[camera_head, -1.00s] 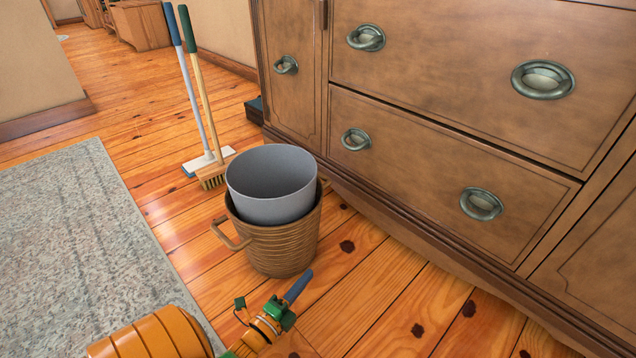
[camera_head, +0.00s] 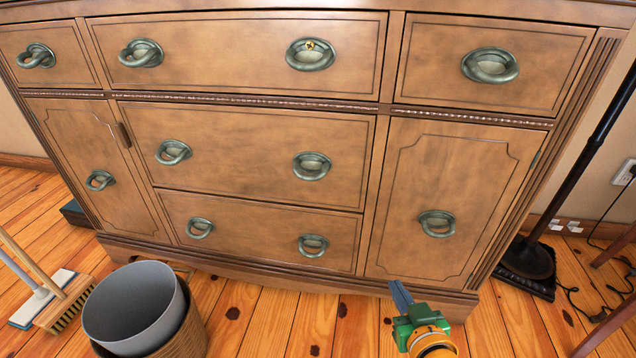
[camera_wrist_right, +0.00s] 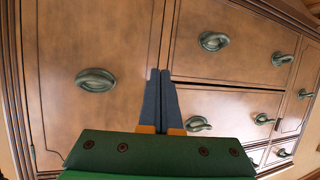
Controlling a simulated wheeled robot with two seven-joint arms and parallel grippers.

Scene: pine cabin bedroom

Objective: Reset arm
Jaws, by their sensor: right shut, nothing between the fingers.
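My right gripper (camera_head: 400,294) is low in front of the wooden dresser (camera_head: 250,150), near the base of its right-hand door. Its dark fingers are together with nothing between them. In the right wrist view the closed fingers (camera_wrist_right: 160,78) point toward the dresser front, with drawer and door handles around them. I cannot tell from the pictures how wide the gap to the dresser is. My left gripper is in neither view.
A grey bin (camera_head: 132,305) sits in a wicker basket (camera_head: 190,335) at lower left, beside a broom (camera_head: 66,304) and a mop (camera_head: 40,305). A dark lamp base (camera_head: 528,262) and loose cables (camera_head: 590,310) are at right. Bare wooden floor (camera_head: 300,318) lies between basket and gripper.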

